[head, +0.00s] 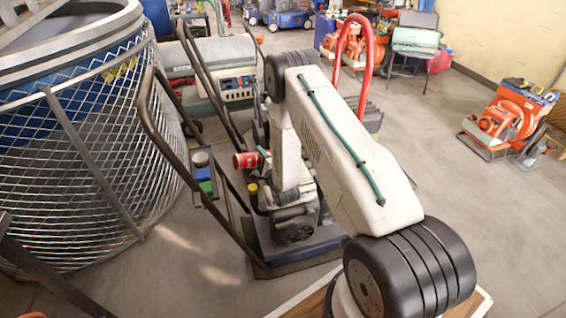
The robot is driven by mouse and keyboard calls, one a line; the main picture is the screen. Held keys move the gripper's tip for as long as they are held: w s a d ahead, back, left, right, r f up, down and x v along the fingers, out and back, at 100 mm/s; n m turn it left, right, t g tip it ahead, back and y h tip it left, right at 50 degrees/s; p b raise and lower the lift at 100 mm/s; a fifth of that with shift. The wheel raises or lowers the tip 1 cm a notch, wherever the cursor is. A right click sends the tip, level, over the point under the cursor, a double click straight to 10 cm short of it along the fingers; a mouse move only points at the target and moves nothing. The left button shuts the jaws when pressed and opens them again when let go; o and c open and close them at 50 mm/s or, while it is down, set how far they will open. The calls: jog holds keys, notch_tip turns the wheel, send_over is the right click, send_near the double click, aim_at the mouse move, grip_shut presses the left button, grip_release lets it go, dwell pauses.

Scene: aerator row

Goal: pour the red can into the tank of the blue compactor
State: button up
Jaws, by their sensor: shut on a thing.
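The red can (246,160) lies tilted on its side in the air, its round end toward the left. My gripper (263,156) is shut on it at its right side; the fingers are small and partly hidden by my arm. Below is a compactor with a dark blue base plate (328,238) and a dark engine (295,222), largely behind my arm. A yellow cap (252,188) shows just under the can, apart from it. The tank opening cannot be made out, and no liquid stream is visible.
Dark handle bars (158,115) rise left of the compactor. A large mesh cage (85,150) fills the left. A red hoop handle (370,45) stands behind. Orange machines (508,118) stand at the right; the floor between is clear.

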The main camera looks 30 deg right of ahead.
jog(key=shift+d+r+m, duration=0.35)
jog(key=shift+r+m, duration=0.3)
jog(key=shift+m, duration=0.05)
jog(key=shift+d+r+m, duration=0.35)
jog(key=shift+r+m, duration=0.3)
jog(key=shift+m, duration=0.05)
dwell(0.9)
jog(key=shift+d+r+m, duration=0.3)
jog(key=shift+r+m, duration=0.1)
jog(key=shift+m, duration=0.1)
jog(key=shift+s+d+r+m, duration=0.1)
jog(key=shift+d+r+m, duration=0.2)
jog(key=shift+m, duration=0.1)
jog(key=shift+r, duration=0.1)
